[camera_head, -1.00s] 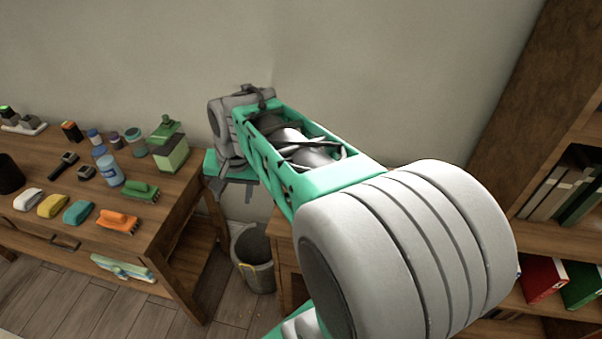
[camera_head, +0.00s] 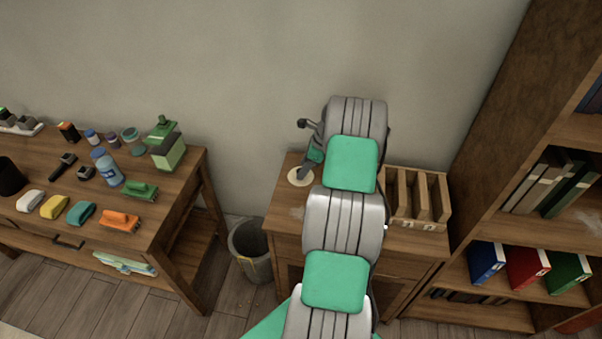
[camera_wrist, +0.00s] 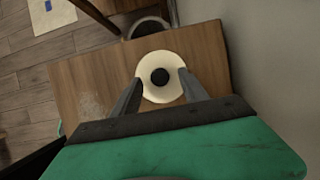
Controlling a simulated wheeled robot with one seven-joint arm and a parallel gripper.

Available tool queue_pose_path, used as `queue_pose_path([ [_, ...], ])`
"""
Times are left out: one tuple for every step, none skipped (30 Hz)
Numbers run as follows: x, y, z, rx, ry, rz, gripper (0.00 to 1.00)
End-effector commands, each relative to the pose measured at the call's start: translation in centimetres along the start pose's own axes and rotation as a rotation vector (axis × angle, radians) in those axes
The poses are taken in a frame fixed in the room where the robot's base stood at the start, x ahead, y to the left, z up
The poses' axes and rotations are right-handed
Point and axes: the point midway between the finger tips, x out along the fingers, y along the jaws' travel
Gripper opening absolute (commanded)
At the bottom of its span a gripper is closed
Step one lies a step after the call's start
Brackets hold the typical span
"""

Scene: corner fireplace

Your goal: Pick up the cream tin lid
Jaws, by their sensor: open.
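The cream tin lid (camera_wrist: 160,62) is a round cream disc with a dark round knob (camera_wrist: 160,77) at its middle. It lies on the wooden top of a small cabinet (camera_wrist: 85,88). In the head view the lid (camera_head: 298,178) shows at the left of the cabinet top (camera_head: 285,212), partly covered by my gripper (camera_head: 306,172). In the wrist view my gripper (camera_wrist: 158,88) is open, its two grey fingers on either side of the lid's near part, with the knob between them. I cannot tell whether the fingers touch the lid.
A wooden file rack (camera_head: 418,205) stands on the cabinet right of my arm. A bin (camera_head: 250,250) stands on the floor to the left. A workbench (camera_head: 75,235) with brushes and bottles is farther left; a bookshelf (camera_head: 470,190) is at right. The wall (camera_head: 240,80) is close behind.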

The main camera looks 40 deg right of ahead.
Motion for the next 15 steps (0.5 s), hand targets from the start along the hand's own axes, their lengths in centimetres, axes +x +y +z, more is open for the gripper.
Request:
queue_pose_path([
  [0.57,0.04,0.17,-0.002,0.0,0.002,0.51],
  [0.87,0.03,0.15,-0.002,0.0,0.001,0.51],
  [1.1,-0.01,0.12,-0.002,0.001,0.0,0.51],
  [1.19,-0.04,0.12,-0.002,0.001,-0.002,0.51],
  [1.23,-0.06,0.11,-0.002,0.001,-0.002,0.51],
  [1.23,-0.07,0.09,-0.002,0.001,-0.003,0.51],
  [1.23,-0.06,0.09,-0.002,0.001,-0.002,0.51],
  [1.24,-0.05,0.09,-0.002,0.001,-0.002,0.51],
  [1.24,-0.04,0.09,-0.002,0.001,-0.002,0.51],
  [1.24,-0.04,0.09,-0.002,0.001,-0.002,0.49],
  [1.24,-0.03,0.09,-0.002,0.001,-0.002,0.47],
  [1.23,-0.03,0.09,-0.002,0.001,-0.002,0.43],
  [1.23,-0.03,0.1,-0.002,0.001,-0.002,0.41],
  [1.23,-0.02,0.1,-0.003,0.001,-0.001,0.38],
  [1.23,-0.02,0.1,-0.003,0.001,-0.001,0.35],
])
